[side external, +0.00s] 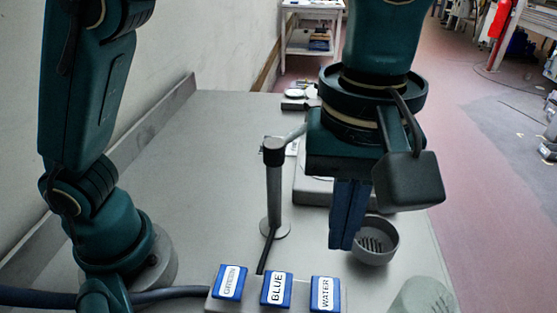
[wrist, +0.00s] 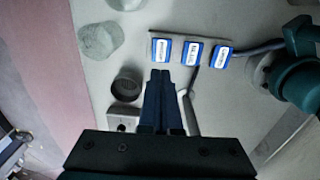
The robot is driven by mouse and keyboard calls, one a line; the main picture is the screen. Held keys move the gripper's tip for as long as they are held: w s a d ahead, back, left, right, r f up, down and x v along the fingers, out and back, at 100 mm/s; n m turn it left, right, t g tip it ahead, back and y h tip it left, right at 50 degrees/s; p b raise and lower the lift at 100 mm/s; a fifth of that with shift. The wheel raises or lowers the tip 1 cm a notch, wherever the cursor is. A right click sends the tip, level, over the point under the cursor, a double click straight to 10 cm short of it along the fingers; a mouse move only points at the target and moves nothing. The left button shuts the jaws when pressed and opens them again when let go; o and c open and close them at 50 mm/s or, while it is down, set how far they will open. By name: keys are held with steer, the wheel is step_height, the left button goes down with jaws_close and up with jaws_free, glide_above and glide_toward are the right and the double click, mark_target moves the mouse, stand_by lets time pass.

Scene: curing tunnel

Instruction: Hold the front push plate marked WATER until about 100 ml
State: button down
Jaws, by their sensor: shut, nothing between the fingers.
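The WATER push plate (side external: 325,293) is a blue plate with a white label at the right end of a row on a grey block. In the wrist view, where the label is too small to read clearly, the WATER plate (wrist: 161,50) is the left one. My gripper (side external: 343,246) has its blue fingers shut and empty, pointing down, above and behind the WATER plate in the side view. In the wrist view the fingertips (wrist: 160,76) appear just below that plate, with a gap. No water level is visible.
BLUE (side external: 277,289) and GREEN (side external: 229,283) plates sit beside WATER. A round grey cup with a slotted bottom (side external: 375,244) stands right of my fingers. A pale rounded object (side external: 422,298) is at front right. A grey post (side external: 274,190) stands behind.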

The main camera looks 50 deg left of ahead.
steer(key=shift+r, duration=0.65)
stand_by(1.1)
steer(key=a+r+n+t, duration=0.1)
steer(key=a+r+t, duration=0.3)
steer(key=a, duration=0.9)
steer(key=s+a+f+m+t, duration=0.1)
steer(key=s+a+f+m, duration=0.3)
steer(key=m, duration=0.6)
step_height(320, 180, down, 3)
steer(key=shift+s+a, duration=0.35)
steer(key=shift+a, duration=0.9)
